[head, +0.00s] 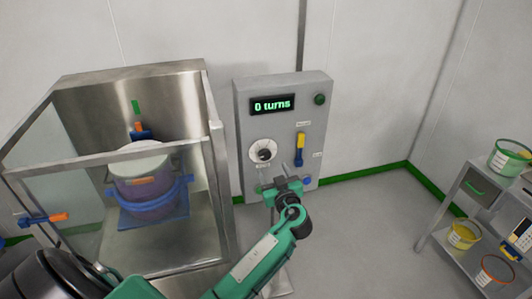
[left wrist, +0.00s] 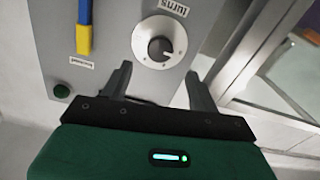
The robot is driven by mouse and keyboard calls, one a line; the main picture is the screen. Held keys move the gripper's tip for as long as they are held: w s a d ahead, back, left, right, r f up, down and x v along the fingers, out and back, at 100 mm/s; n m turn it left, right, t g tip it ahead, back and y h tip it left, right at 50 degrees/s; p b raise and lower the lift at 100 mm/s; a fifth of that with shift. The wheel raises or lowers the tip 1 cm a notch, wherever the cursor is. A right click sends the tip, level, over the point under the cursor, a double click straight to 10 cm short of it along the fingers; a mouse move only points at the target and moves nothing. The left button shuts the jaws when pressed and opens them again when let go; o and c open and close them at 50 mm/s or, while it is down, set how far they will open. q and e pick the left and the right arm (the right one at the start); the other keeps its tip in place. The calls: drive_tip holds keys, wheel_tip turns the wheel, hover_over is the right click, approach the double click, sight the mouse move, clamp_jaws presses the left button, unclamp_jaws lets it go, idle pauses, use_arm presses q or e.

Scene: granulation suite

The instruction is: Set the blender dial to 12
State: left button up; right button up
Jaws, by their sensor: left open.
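The blender control panel (head: 281,130) is a grey box on the back wall. Its display (head: 271,104) reads "0 turns" in green. The dial (head: 262,151) is a dark knob on a round white plate low on the panel's left side. In the left wrist view the dial (left wrist: 160,47) shows upside down, with a pale mark on the knob. My left gripper (head: 286,184) is below and right of the dial in the head view. In the left wrist view its open, empty fingers (left wrist: 157,80) stand apart, short of the dial and not touching it. My right gripper is not in view.
A yellow and blue lever (head: 300,147) and a green button (head: 319,99) sit right of the dial. A steel-framed, glazed enclosure (head: 216,160) with a blue-banded drum (head: 146,192) stands left. A shelf cart (head: 452,206) with buckets is at far right. The floor between is clear.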

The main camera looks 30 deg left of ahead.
sight(265, 156)
use_arm(q)
drive_tip(key=p+x, duration=0.3)
drive_tip(key=x, duration=0.4)
drive_tip(key=shift+w+a+r, duration=0.1)
drive_tip(key=shift+w+a, duration=0.1)
drive_tip(key=shift+w, duration=0.05)
drive_tip(key=shift+w+a, duration=0.3)
drive_tip(key=shift+a, duration=0.1)
